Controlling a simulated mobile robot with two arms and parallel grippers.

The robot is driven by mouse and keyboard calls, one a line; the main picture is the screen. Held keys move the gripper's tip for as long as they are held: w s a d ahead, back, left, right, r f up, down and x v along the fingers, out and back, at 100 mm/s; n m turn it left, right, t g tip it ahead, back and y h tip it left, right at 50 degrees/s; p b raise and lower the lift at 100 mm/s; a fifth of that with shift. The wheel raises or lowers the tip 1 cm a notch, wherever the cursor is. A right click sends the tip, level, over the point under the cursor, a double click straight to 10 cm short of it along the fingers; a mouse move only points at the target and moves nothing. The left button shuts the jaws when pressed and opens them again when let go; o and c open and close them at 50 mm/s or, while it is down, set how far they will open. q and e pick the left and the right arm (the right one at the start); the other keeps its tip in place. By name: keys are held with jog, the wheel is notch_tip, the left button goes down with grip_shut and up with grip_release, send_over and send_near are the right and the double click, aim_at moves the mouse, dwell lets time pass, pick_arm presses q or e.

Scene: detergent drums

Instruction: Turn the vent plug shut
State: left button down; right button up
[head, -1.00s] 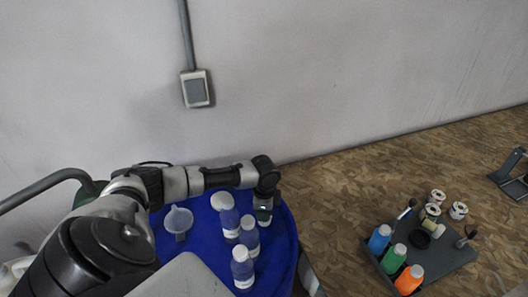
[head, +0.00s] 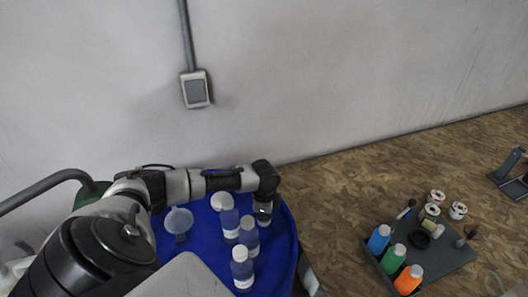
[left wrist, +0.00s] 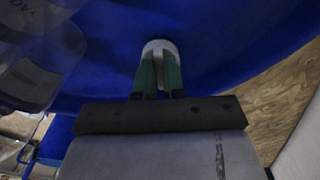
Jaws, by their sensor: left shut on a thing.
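The blue drum (head: 205,250) stands at the lower middle of the head view. My left gripper (head: 263,216) points down at the right part of its lid. In the left wrist view the two green fingers of my left gripper (left wrist: 159,72) are shut on the white vent plug (left wrist: 160,46), with blue drum surface around it. The plug's top shows between and beyond the fingertips; its lower part and its turn angle cannot be made out. In the head view the plug is hidden by the gripper. My right gripper is not in view.
Several clear bottles (head: 249,234) with pale labels stand on the lid just left of my gripper, beside a translucent funnel (head: 178,222). A grey tray (head: 453,258) with coloured bottles lies on the chipboard floor (head: 345,190) at right. The wall (head: 330,80) is behind.

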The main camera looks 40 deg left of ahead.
pick_arm(q)
jog(key=m, duration=0.2)
jog(key=shift+m, duration=0.4)
jog(key=m, duration=0.3)
jog(key=shift+m, duration=0.4)
jog(key=m, duration=0.3)
jog(key=shift+m, duration=0.3)
jog(key=m, duration=0.3)
jog(key=shift+m, duration=0.3)
jog(key=m+b, duration=0.1)
jog(key=m, duration=0.2)
jog(key=shift+m, duration=0.3)
jog(key=m, duration=0.3)
jog(key=shift+m+b, duration=0.3)
jog(key=m+b, duration=0.1)
jog(key=m, duration=0.5)
jog(key=shift+w+r+m, duration=0.1)
jog(key=shift+m, duration=0.2)
